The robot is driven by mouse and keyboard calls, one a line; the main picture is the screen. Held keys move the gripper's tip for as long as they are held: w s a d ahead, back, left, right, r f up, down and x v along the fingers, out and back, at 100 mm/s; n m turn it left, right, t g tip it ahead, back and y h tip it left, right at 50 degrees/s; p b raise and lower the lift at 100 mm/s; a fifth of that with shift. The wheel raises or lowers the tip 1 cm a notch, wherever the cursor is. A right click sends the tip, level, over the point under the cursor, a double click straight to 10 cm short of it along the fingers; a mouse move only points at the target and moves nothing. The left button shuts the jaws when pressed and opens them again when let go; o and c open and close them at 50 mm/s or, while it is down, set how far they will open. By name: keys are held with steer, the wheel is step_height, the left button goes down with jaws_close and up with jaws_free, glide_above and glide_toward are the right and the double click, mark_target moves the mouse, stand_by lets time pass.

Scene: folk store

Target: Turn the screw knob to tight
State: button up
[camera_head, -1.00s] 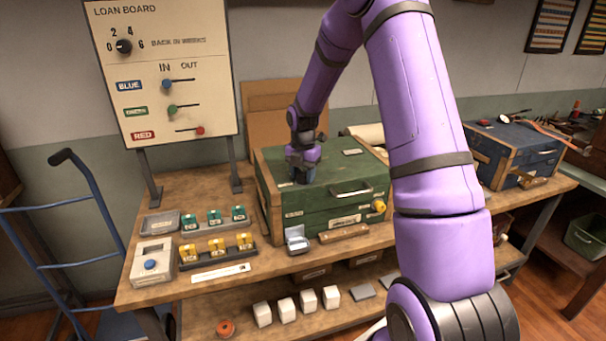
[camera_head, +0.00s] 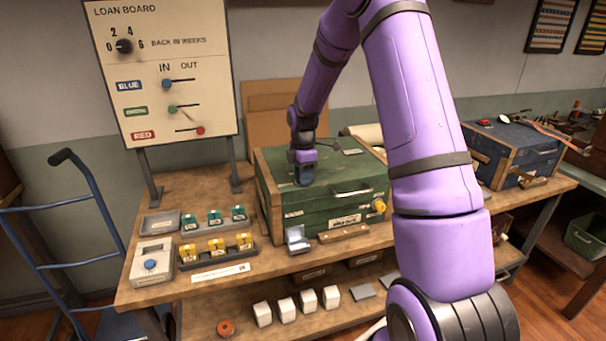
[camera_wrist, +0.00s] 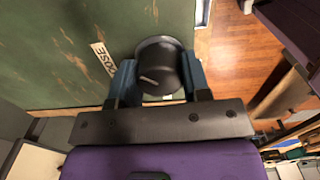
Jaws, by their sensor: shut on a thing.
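A dark round knob (camera_wrist: 159,62) with a pale line on its face sits on the top of the green chest (camera_head: 340,207). The line runs slightly slanted in the wrist view. My gripper (camera_wrist: 158,80) is shut on the knob, with one blue-grey finger on each side. A white label (camera_wrist: 103,54) whose visible letters read "OSE" lies left of the knob. In the head view my gripper (camera_head: 303,177) points down onto the chest lid and hides the knob.
A yellow knob (camera_head: 380,205) and a handle (camera_head: 352,190) are on the chest's front. A small grey box (camera_head: 297,238) stands before it. The loan board (camera_head: 165,70) rises at the left; a blue chest (camera_head: 515,150) stands at the right.

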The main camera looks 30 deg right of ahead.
steer(key=m, duration=0.5)
steer(key=shift+m, duration=0.3)
steer(key=m, duration=1.1)
steer(key=shift+m, duration=0.4)
steer(key=m, duration=1.1)
steer(key=shift+m, duration=0.4)
steer(key=m, duration=1)
steer(key=shift+m, duration=0.4)
steer(key=m, duration=0.5)
steer(key=shift+m, duration=0.3)
